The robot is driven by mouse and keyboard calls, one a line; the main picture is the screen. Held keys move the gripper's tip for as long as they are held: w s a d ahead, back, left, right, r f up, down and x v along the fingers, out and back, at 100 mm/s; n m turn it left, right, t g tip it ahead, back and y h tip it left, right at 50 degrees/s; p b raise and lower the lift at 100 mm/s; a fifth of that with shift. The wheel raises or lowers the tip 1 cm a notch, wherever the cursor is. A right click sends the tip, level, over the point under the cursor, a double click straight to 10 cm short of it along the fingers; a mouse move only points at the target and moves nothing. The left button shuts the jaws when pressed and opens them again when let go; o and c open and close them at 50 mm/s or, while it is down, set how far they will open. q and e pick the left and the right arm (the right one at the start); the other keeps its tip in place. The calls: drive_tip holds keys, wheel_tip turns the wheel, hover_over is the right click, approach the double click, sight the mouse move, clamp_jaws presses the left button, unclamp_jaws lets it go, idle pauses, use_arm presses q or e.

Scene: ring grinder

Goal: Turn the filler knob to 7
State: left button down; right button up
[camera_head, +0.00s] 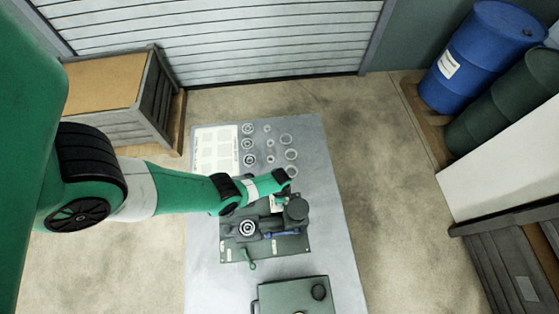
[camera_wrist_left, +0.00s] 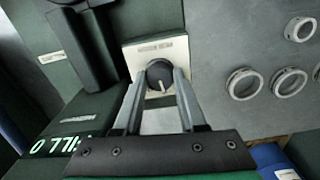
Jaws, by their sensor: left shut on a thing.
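The filler knob (camera_wrist_left: 159,75) is dark and round with a light pointer line, set on a pale plate (camera_wrist_left: 140,59) on the green machine in the left wrist view. The two fingers of my left gripper (camera_wrist_left: 160,82) are shut on the knob, one on each side. The marks on the plate are too small to read. In the head view my left gripper (camera_head: 281,196) is over the back of the ring grinder (camera_head: 262,240), and the arm hides the knob. My right gripper is not in view.
Several metal rings (camera_head: 290,155) lie on the grey table (camera_head: 330,215) behind the machine, near a pale chart (camera_head: 214,147). A green box (camera_head: 290,293) stands at the table front. A crate, barrels and a shutter are around the room.

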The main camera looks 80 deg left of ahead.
use_arm(q)
drive_tip(key=n, duration=0.6)
drive_tip(key=shift+n, duration=0.3)
idle(0.4)
drive_tip(key=shift+c, duration=2.3)
unclamp_jaws()
